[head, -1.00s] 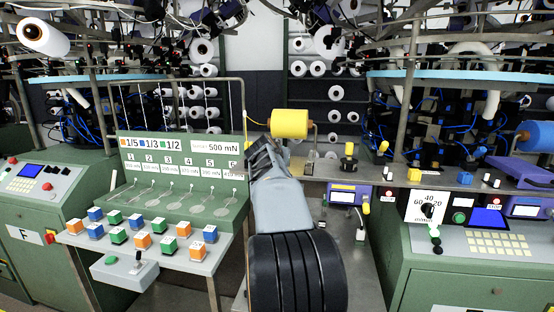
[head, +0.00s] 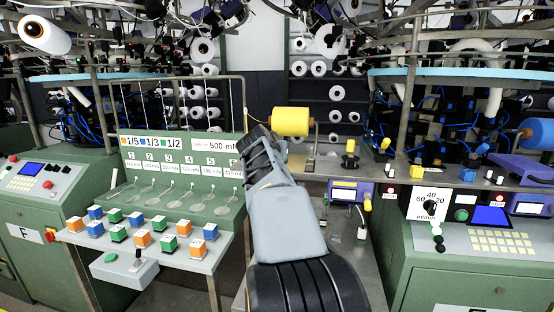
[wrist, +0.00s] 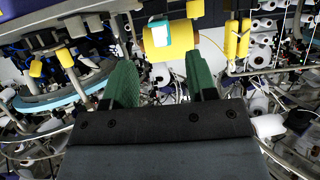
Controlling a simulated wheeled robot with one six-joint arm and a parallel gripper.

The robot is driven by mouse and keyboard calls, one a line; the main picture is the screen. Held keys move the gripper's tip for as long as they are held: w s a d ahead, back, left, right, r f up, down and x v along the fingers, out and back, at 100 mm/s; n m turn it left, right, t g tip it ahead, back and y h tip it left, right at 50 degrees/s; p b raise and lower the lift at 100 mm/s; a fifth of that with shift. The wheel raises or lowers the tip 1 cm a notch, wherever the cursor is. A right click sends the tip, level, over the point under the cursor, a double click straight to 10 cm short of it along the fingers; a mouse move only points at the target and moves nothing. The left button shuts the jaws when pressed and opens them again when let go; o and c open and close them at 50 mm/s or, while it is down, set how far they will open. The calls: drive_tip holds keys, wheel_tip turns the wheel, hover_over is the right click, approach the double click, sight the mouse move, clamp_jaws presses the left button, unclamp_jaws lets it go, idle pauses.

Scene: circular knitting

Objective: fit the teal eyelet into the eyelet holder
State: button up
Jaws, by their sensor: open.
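My gripper (head: 258,142) is at the middle of the head view, in front of and just left of a yellow yarn spool (head: 290,121). In the wrist view my gripper (wrist: 161,80) has its two green fingers wide apart with nothing between them. Beyond the fingertips the yellow spool (wrist: 178,42) shows with a small white and teal piece (wrist: 160,48) in front of it. This piece may be the teal eyelet; it is too small to tell. I cannot make out the eyelet holder for sure in either view.
A stand with colored cubes (head: 197,247) and a tension panel (head: 180,150) is on the left. A metal shelf (head: 395,180) with small yellow and blue parts runs right of my arm. A green control console (head: 480,270) stands at right. Wires and rods crowd the top.

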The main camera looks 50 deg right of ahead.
drive_tip(key=b+v, duration=0.1)
drive_tip(key=v, duration=0.7)
drive_tip(key=shift+d, duration=0.1)
drive_tip(key=a+f+n+g+y, duration=0.1)
drive_tip(key=a+f+n+y, duration=0.3)
drive_tip(key=f, duration=0.5)
drive_tip(key=a+f+n+g+y, duration=0.1)
drive_tip(key=a+f+n+y, duration=0.1)
drive_tip(key=a+f, duration=0.5)
drive_tip(key=s+a+f+n+y+p, duration=0.1)
drive_tip(key=s+a+f+n+y, duration=0.1)
drive_tip(key=a, duration=0.4)
drive_tip(key=s+a+f+n+g+y+p, duration=0.1)
drive_tip(key=s+a+f+n, duration=0.1)
drive_tip(key=s+a+f, duration=0.2)
drive_tip(key=s+a+f+n+y+p, duration=0.1)
drive_tip(key=s+a+f+y, duration=0.1)
drive_tip(key=s+a+f, duration=0.2)
drive_tip(key=a+f, duration=0.2)
drive_tip(key=a, duration=0.2)
drive_tip(key=shift+f+n+g+y, duration=0.3)
drive_tip(key=shift+f+n, duration=0.05)
drive_tip(key=shift+n, duration=0.05)
